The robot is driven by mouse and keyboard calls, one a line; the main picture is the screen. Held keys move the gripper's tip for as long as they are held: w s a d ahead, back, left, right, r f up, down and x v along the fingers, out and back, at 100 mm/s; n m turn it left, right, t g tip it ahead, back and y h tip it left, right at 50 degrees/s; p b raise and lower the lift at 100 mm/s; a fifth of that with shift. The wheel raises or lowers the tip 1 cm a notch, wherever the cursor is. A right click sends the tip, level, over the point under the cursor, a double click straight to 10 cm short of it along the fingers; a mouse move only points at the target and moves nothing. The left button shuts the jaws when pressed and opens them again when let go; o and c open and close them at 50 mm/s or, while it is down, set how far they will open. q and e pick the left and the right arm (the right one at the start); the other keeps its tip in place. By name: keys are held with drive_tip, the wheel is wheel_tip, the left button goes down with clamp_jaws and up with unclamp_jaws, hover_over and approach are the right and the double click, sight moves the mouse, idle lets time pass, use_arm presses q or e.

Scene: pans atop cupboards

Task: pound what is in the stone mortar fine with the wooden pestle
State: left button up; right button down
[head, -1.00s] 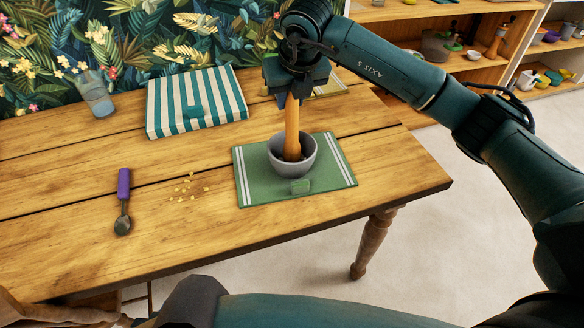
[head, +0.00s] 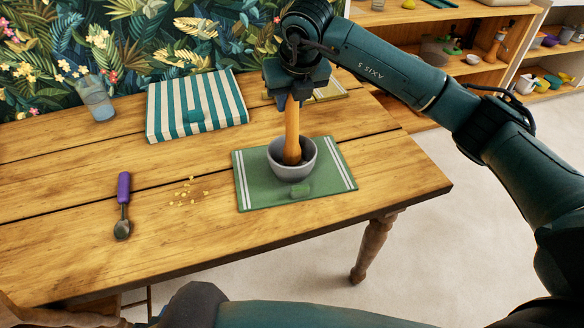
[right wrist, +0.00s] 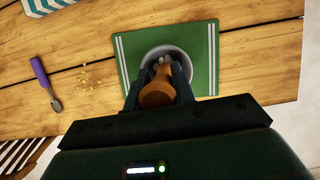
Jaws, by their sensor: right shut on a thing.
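The grey stone mortar (head: 293,171) stands upright on a green mat with white stripes (head: 325,193) near the table's right end. My right gripper (head: 291,97) is above it, shut on the upper part of the wooden pestle (head: 292,130). The pestle stands nearly upright with its lower end inside the mortar. In the right wrist view, the pestle's top (right wrist: 158,92) is between the fingers, and the mortar's rim (right wrist: 180,52) shows behind it. The pestle and the mortar's wall hide most of what is in the mortar. My left gripper is not in view.
A spoon with a purple handle (head: 124,187) and scattered yellow crumbs (head: 189,192) lie left of the mat. A striped green-and-white folded cloth (head: 222,97) and a glass (head: 96,100) are at the back. The table's front edge is close to the mat.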

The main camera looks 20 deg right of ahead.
drive_tip(key=shift+r, duration=0.45)
drive_tip(key=shift+f, duration=0.2)
drive_tip(key=shift+f+b, duration=1.1)
drive_tip(key=shift+f, duration=0.1)
drive_tip(key=shift+r, duration=0.1)
drive_tip(key=shift+r+p, duration=0.8)
drive_tip(key=shift+r, duration=0.5)
